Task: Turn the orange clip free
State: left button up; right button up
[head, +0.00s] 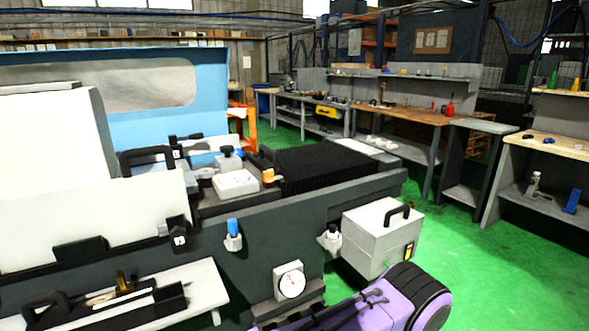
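A small orange clip (269,175) sits on top of the grinder's bed, at the right end of a white block (235,183) and in front of the black ribbed cover. It is small in the picture, so its exact shape and how it is fastened cannot be told. A purple and black link of my own arm shows at the bottom edge, in front of the machine. Neither of my grippers is in view.
The dark grey grinder body (270,230) fills the left and middle. A blue-topped knob (233,228), a dial (291,283) and a grey box with a handle (383,235) stick out from its front. Green floor (450,255) is open to the right, before the workbenches.

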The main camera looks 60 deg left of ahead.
aim_at(268, 176)
jog(key=i, duration=0.1)
jog(key=u, duration=1.4)
